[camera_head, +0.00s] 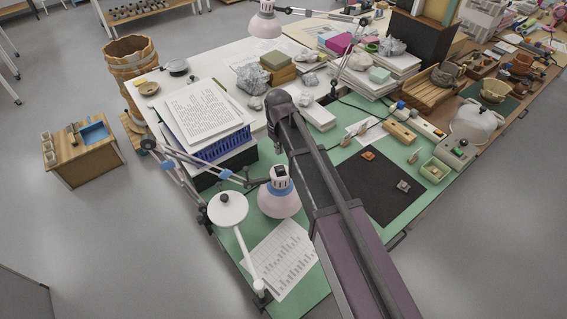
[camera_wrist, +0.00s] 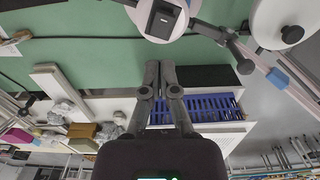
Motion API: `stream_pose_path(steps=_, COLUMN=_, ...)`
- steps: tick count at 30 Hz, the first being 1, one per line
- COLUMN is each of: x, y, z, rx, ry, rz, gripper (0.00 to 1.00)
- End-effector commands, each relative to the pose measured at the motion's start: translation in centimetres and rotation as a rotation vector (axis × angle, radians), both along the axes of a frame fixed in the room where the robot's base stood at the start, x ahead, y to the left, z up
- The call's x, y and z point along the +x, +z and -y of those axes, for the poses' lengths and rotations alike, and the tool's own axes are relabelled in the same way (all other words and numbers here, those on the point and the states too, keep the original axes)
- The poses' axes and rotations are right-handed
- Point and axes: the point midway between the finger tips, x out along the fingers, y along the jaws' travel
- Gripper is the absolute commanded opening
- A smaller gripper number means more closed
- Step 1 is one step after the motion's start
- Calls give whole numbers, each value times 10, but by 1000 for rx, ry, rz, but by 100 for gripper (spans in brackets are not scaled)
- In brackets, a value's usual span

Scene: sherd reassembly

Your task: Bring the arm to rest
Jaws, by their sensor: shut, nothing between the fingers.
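My gripper (camera_wrist: 160,67) shows in the wrist view, its two dark fingers meeting at the tips, with nothing between them. It is in the air, with the green worktop (camera_wrist: 100,58) behind it and a blue crate (camera_wrist: 205,108) showing just beyond and to the right. In the head view my arm rises from the bottom right over the bench; I cannot make out the gripper there. On a dark mat (camera_head: 365,190) lie a small orange-brown piece (camera_head: 368,155) and a greyish piece (camera_head: 404,186), both apart from my arm.
A desk lamp (camera_head: 279,199) and a round white lamp head (camera_head: 228,208) stand left of my arm. A paper stack (camera_head: 200,110) rests on the blue crate. A green box (camera_head: 434,171) and a clear dome (camera_head: 473,122) are at right. Open floor lies left.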

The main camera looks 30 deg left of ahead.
Motion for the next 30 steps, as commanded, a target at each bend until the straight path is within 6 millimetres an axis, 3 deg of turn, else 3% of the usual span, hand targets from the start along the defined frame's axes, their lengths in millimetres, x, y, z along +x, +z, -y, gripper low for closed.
stream_pose_path(steps=8, x=0, y=0, z=0, rx=0, ry=-1, rz=0, gripper=0)
stream_pose_path(steps=14, x=5, y=-1, z=16, rx=0, ry=-32, rz=0, gripper=0)
stream_pose_path(steps=20, x=16, y=-4, z=58, rx=0, ry=-114, rz=0, gripper=0)
stream_pose_path(steps=30, x=34, y=-9, z=151, rx=0, ry=-307, rz=0, gripper=0)
